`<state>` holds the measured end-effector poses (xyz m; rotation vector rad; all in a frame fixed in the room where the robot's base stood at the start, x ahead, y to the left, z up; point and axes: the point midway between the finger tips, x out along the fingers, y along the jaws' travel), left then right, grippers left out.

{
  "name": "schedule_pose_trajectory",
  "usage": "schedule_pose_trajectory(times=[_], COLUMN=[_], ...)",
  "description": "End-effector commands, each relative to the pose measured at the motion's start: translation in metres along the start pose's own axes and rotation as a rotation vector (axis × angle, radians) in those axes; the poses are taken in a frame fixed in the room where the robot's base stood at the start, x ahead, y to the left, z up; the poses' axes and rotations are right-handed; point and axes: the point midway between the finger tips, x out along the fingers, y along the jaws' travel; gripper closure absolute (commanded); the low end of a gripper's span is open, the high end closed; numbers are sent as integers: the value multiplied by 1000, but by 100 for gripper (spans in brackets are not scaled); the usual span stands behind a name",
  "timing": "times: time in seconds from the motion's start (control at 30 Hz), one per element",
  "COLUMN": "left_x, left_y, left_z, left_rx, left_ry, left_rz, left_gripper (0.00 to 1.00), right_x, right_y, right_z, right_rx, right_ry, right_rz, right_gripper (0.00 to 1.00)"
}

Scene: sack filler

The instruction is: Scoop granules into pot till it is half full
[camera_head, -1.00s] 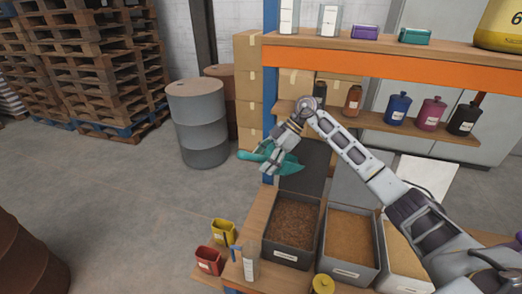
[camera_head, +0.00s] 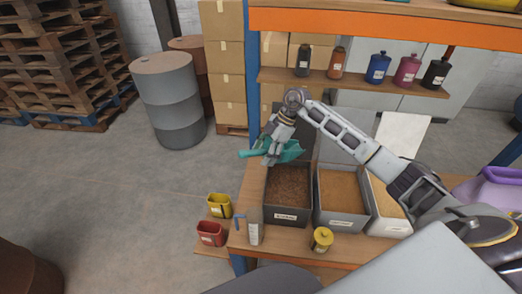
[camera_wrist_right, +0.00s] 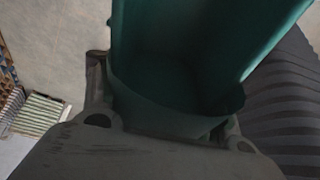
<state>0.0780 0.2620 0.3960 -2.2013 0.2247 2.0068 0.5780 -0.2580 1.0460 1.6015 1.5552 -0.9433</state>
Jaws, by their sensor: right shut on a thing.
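My right gripper (camera_head: 269,155) is shut on a teal scoop (camera_head: 290,151) and holds it at the back edge of a grey bin (camera_head: 287,218) of dark brown granules (camera_head: 289,186). The scoop fills much of the right wrist view (camera_wrist_right: 190,50), its inside dark; I see no granules in it there. A yellow open pot (camera_head: 219,206) and a red open pot (camera_head: 210,233) stand at the table's left side. I cannot see how full they are, nor tell which pot is meant. My left gripper is not in view.
Bins of tan granules (camera_head: 342,190) and lighter granules (camera_head: 384,200) stand to the right. A whitish jug (camera_head: 254,233) and a yellow jar (camera_head: 321,240) stand in front. An orange-edged shelf (camera_head: 385,31) with bottles is behind. Floor at left is open before a grey drum (camera_head: 168,100).

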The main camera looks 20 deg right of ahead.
Motion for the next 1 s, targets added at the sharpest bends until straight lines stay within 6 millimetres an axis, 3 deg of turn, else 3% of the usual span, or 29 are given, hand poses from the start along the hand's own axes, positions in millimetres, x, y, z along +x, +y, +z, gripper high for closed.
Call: schedule_pose_trajectory(times=[0.43, 1.0], left_x=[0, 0], left_y=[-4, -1], left_z=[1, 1], left_rx=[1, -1], left_ry=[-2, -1], left_rz=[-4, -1], left_gripper=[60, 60], right_x=[-3, -3], right_y=[-9, -11], right_z=[16, 18], right_rx=[71, 116], right_ry=[-125, -245], right_rz=[37, 49], right_gripper=[100, 100])
